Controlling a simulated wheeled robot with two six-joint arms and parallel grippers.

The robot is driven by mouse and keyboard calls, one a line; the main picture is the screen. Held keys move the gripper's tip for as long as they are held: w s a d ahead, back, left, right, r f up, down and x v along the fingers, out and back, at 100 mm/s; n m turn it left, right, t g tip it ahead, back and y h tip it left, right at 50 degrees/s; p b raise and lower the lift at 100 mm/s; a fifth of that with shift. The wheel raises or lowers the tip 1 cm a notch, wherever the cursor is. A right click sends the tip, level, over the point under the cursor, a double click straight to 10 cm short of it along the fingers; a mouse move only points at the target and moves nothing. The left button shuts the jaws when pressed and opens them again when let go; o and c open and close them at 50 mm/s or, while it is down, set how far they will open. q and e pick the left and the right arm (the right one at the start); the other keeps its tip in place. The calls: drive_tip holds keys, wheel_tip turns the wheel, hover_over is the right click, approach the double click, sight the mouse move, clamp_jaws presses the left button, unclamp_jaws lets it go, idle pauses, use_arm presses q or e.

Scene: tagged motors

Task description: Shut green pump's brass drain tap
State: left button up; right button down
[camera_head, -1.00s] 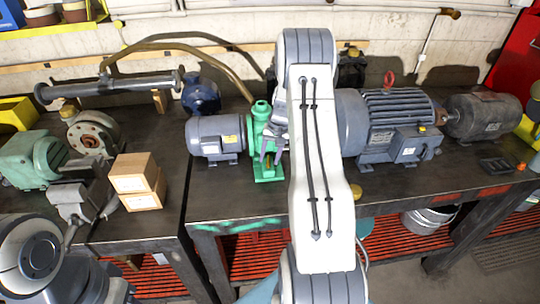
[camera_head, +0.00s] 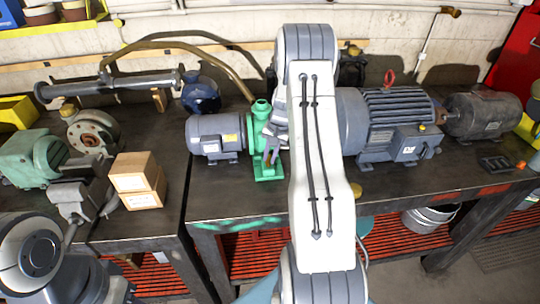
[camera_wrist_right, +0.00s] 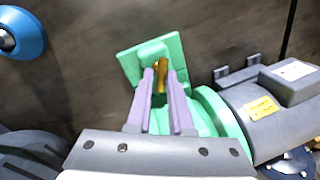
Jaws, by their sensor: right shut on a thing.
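The green pump (camera_head: 262,115) stands upright on the right bench, joined to a small grey-blue motor (camera_head: 216,136) on its left. Its brass drain tap (camera_wrist_right: 161,72) sits low on the pump by the green base plate in the right wrist view. My right gripper (camera_head: 269,157) reaches down in front of the pump; in the right wrist view its two purple-grey fingers (camera_wrist_right: 159,84) are close together, shut on the brass tap. The fingers hide part of the tap. My white right arm covers what lies right of the pump. My left gripper is out of view.
A large grey-blue motor (camera_head: 398,125) with a red lifting eye stands right of my arm, with a dark motor (camera_head: 482,116) beyond. Cardboard boxes (camera_head: 137,180), a green machine (camera_head: 30,158) and a grey vise (camera_head: 78,197) occupy the left bench. The bench front below the pump is clear.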

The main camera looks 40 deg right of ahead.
drive_tip(key=m, duration=0.2)
drive_tip(key=shift+s+r+m+p, duration=0.1)
drive_tip(key=shift+m+p, duration=0.2)
drive_tip(key=shift+m, duration=0.1)
drive_tip(key=m+h+p, duration=0.1)
drive_tip(key=m, duration=0.1)
drive_tip(key=shift+a+m, duration=0.1)
drive_tip(key=shift+m, duration=0.3)
drive_tip(key=m+p, duration=0.3)
drive_tip(key=m, duration=0.1)
drive_tip(key=shift+s+r+h+p, duration=0.1)
drive_tip(key=shift+r+h+p, duration=0.05)
drive_tip(key=shift+h+p, duration=0.25)
drive_tip(key=shift+a+m+p, duration=0.1)
drive_tip(key=shift+m+p, duration=0.85)
drive_tip(key=shift+m, duration=0.75)
drive_tip(key=shift+f+h, duration=0.2)
drive_tip(key=shift+h, duration=0.2)
drive_tip(key=c, duration=0.8)
unclamp_jaws()
drive_tip(key=shift+c, duration=0.2)
